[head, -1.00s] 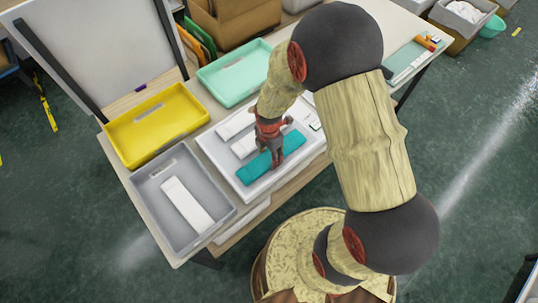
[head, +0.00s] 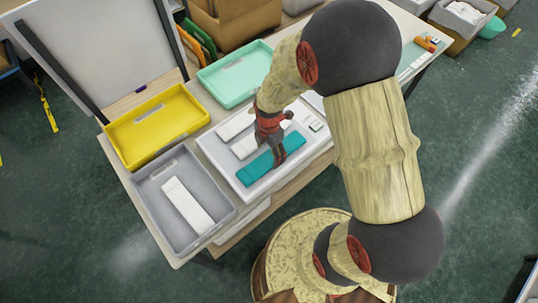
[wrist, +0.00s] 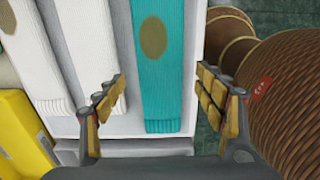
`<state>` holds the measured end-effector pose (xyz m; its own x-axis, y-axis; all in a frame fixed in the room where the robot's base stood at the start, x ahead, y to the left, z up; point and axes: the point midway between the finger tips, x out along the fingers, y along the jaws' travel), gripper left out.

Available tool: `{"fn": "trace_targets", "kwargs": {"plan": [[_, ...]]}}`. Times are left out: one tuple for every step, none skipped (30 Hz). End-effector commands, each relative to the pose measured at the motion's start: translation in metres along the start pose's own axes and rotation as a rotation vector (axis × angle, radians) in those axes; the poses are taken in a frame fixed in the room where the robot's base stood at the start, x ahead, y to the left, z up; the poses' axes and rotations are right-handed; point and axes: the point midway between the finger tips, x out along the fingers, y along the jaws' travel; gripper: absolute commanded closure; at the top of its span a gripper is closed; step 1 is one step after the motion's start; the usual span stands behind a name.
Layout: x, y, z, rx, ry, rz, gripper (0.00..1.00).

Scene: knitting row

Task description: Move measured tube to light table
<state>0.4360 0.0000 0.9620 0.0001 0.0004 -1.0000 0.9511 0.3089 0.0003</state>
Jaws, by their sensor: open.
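A teal knitted tube (head: 270,160) lies flat on a white tray (head: 222,172), beside two white knitted tubes (head: 237,125) (head: 245,146). In the wrist view the teal tube (wrist: 165,70), with a tan oval mark, runs between the open fingers of my gripper (wrist: 162,98). In the head view my gripper (head: 276,150) is over the teal tube and hides part of it. The fingers are apart with nothing held. Another white tube (head: 187,204) lies in a grey tray (head: 157,197) at the left. I cannot tell which tube is measured or which surface is the light table.
A yellow tray (head: 150,125) and a mint tray (head: 232,75) stand behind on the same table. A pale panel (head: 90,45) stands at the back left. Small white items (head: 313,121) lie at the white tray's right end. Brown boxes (head: 235,22) stand behind.

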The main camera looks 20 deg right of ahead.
Motion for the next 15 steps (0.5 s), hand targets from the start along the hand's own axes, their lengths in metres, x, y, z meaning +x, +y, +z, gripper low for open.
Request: {"fn": "trace_targets", "kwargs": {"plan": [[-0.013, 0.001, 0.0, 0.0, -0.002, 0.005, 0.3], [-0.02, 0.001, 0.0, 0.0, -0.001, 0.004, 0.3], [-0.028, 0.001, 0.0, 0.0, -0.001, 0.004, 0.3], [-0.035, 0.001, 0.0, 0.0, -0.002, 0.005, 0.3], [-0.041, 0.001, 0.0, 0.0, -0.001, 0.004, 0.3], [-0.048, 0.001, 0.0, 0.0, -0.001, 0.004, 0.3], [-0.054, 0.001, 0.0, 0.0, -0.001, 0.003, 0.3], [-0.059, 0.001, 0.0, 0.0, -0.001, 0.003, 0.3], [-0.065, 0.0, 0.0, 0.0, -0.001, 0.003, 0.3], [-0.069, 0.0, 0.0, 0.0, -0.001, 0.002, 0.3], [-0.072, 0.0, 0.0, 0.0, -0.001, 0.002, 0.3], [-0.076, 0.0, 0.0, 0.0, -0.001, 0.002, 0.3], [-0.079, 0.0, 0.0, 0.0, 0.0, 0.001, 0.3], [-0.081, 0.0, 0.0, 0.0, 0.0, 0.0, 0.3], [-0.084, 0.0, 0.0, 0.001, 0.0, 0.0, 0.3]]}}
